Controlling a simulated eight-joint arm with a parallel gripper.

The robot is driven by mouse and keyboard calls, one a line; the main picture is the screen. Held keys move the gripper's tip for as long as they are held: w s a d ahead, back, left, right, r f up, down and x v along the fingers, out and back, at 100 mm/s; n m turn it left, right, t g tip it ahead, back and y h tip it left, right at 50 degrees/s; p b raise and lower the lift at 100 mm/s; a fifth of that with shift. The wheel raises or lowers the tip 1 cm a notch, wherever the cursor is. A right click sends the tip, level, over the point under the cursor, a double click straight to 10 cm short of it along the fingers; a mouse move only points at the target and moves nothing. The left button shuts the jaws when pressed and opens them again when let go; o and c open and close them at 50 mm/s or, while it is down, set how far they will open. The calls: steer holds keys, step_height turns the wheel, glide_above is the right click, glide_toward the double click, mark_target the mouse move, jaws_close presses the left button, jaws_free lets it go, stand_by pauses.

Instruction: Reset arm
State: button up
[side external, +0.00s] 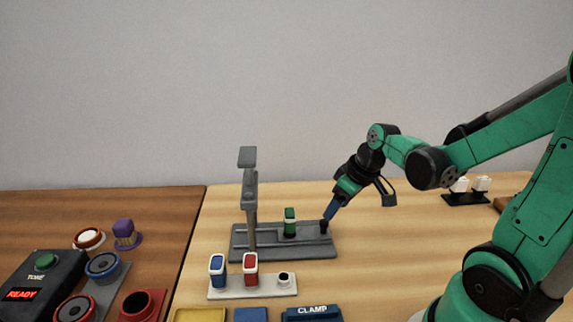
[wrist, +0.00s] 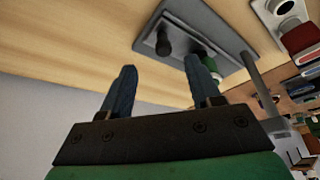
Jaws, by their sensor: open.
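My gripper (side external: 329,212) is at the end of my green arm, pointing down and left above the right end of a grey fixture (side external: 285,252). In the wrist view its two blue fingers (wrist: 160,65) are spread apart with nothing between them. A short black peg (side external: 324,227) stands on the fixture just below the fingertips; in the wrist view the peg (wrist: 164,44) shows beyond the gap between the fingers.
A grey post (side external: 250,205) rises from the fixture. In front, a white tray (side external: 268,293) holds a blue piece (side external: 217,271) and a red piece (side external: 251,269). A black TONE box (side external: 42,275) reads READY at left. Small white pieces (side external: 460,185) stand behind my arm. The table right of the fixture is clear.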

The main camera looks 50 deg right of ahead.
steer(key=shift+s+r, duration=0.25)
steer(key=shift+r, duration=0.3)
steer(key=a+r+t, duration=0.2)
steer(key=a+r, duration=0.3)
steer(key=a, duration=0.6)
steer(key=shift+w+a+t, duration=0.2)
steer(key=shift+t, duration=0.2)
